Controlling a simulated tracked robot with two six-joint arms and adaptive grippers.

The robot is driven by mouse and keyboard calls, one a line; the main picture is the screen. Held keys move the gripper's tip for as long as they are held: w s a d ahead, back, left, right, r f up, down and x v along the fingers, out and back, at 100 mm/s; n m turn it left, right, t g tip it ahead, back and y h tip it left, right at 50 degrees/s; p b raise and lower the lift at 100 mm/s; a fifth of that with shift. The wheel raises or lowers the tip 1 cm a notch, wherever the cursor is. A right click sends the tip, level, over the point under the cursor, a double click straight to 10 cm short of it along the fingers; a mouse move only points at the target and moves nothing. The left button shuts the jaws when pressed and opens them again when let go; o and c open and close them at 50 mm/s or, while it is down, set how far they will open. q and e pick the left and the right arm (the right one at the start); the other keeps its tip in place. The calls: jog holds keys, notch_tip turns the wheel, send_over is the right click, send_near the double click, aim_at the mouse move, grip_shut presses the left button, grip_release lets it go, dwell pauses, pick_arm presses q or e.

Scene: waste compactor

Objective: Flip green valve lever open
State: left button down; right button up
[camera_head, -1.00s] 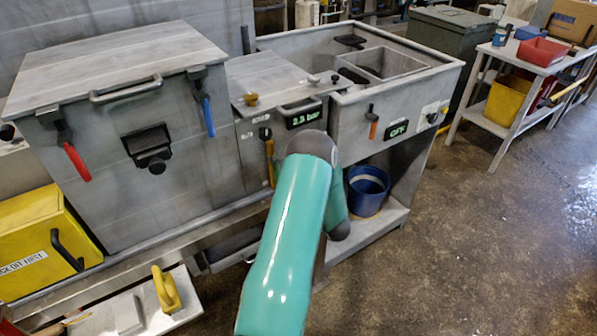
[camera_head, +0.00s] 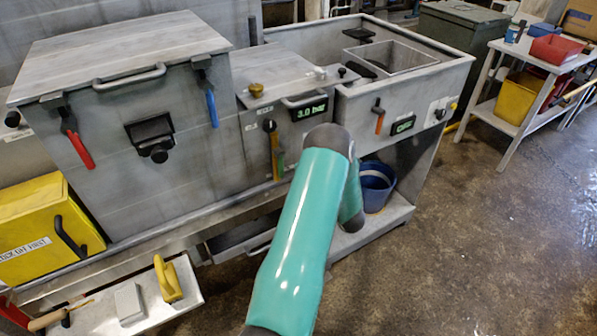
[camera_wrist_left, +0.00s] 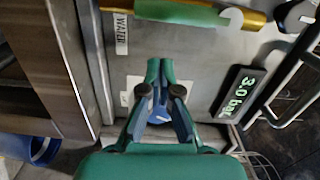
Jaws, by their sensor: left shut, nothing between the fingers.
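The green lever (camera_wrist_left: 185,12) lies along a yellow pipe at the top of the left wrist view, next to a WATER label (camera_wrist_left: 121,34). In the head view a narrow green part (camera_head: 280,165) shows beside the yellow pipe (camera_head: 274,150), under the 3.0 bar display (camera_head: 312,110). My left gripper (camera_wrist_left: 160,70) is shut and empty, with its tips pointing at the panel below the lever in the wrist view, apart from it. A blue knob or dial (camera_wrist_left: 160,115) shows between its finger links. In the head view my arm hides the gripper. My right gripper is not in view.
A bar handle (camera_wrist_left: 292,85) stands out beside the display. A blue bucket (camera_head: 376,185) sits on the lower shelf behind my arm. A red lever (camera_head: 78,148) and a blue lever (camera_head: 212,106) hang on the large box. Open floor lies at the right.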

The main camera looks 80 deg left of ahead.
pick_arm(q)
jog(key=b+v, duration=0.2)
jog(key=v, duration=0.8)
jog(key=shift+w, duration=0.3)
jog(key=shift+a, duration=0.1)
